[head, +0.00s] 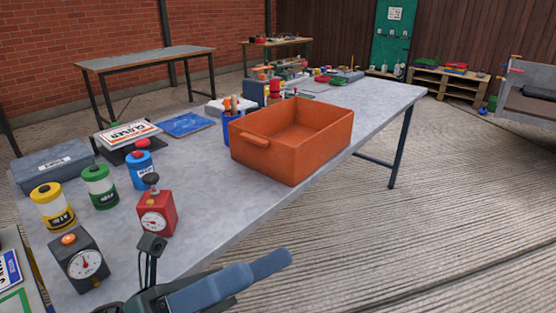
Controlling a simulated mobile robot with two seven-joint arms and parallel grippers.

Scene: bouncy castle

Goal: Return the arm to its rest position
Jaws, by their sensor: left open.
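My left gripper (236,282) shows at the bottom of the head view, with its blue-grey fingers pointing right. It is open, and no object shows between its fingers. It is in front of the near edge of the long grey table (215,220), closer to me than the red gauge box. The rest of my left arm is mostly cut off by the bottom edge. My right gripper is out of the frame.
An orange bin (290,155) stands empty on the table. A red gauge box (157,212), a dark gauge box (79,262), and yellow (53,208), green (100,187) and blue (142,170) canisters stand at the left. Open concrete floor (430,230) lies to the right.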

